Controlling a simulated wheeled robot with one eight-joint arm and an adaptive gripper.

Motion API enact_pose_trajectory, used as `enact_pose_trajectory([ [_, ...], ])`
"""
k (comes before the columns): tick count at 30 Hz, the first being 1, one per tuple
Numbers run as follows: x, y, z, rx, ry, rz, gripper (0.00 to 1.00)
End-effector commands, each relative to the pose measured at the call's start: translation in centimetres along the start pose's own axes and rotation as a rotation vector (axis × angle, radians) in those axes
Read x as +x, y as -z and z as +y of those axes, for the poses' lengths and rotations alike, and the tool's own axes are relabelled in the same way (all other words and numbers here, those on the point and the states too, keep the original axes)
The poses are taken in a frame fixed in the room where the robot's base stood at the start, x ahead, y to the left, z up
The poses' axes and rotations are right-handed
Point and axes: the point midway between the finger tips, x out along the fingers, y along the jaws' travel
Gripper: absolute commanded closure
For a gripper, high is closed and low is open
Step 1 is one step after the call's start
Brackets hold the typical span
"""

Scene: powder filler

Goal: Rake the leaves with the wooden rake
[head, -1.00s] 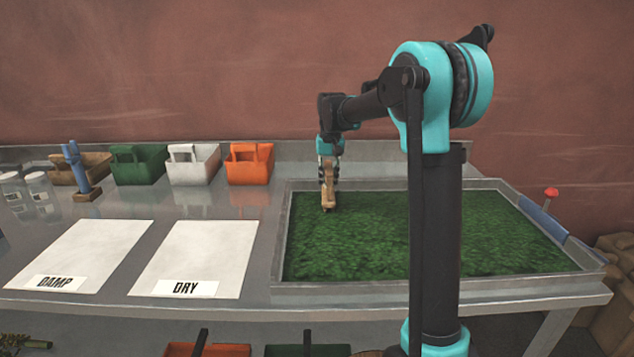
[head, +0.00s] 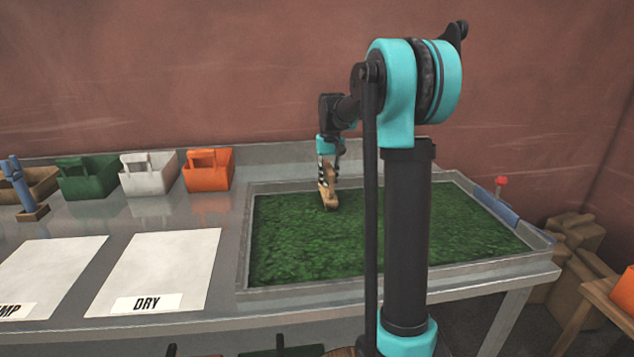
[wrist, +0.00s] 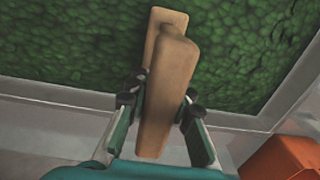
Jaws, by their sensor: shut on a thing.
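My gripper (head: 329,168) is shut on the handle of the wooden rake (head: 327,193), which is over the back left part of the leaf bed. In the wrist view the tan rake (wrist: 164,85) lies between the two fingers, with its wide head at the far end over the leaves. I cannot tell whether the head touches the leaves. The green leaves (head: 300,240) fill a shallow grey metal tray (head: 244,245) evenly, and my arm hides part of them.
Orange (head: 208,172), white (head: 149,176) and green (head: 88,180) bins stand left of the tray. A sheet marked DRY (head: 160,265) lies in front of them. A red knob (head: 501,181) is at the tray's right edge.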

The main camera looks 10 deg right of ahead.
Motion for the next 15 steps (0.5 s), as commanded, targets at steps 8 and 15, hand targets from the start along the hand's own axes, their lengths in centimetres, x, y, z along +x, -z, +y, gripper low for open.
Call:
enact_pose_trajectory([
  [8, -0.1, 0.0, 3.6, 0.003, 0.000, 0.000, 1.00],
  [15, -0.2, 0.0, 6.7, 0.004, 0.000, 0.000, 1.00],
])
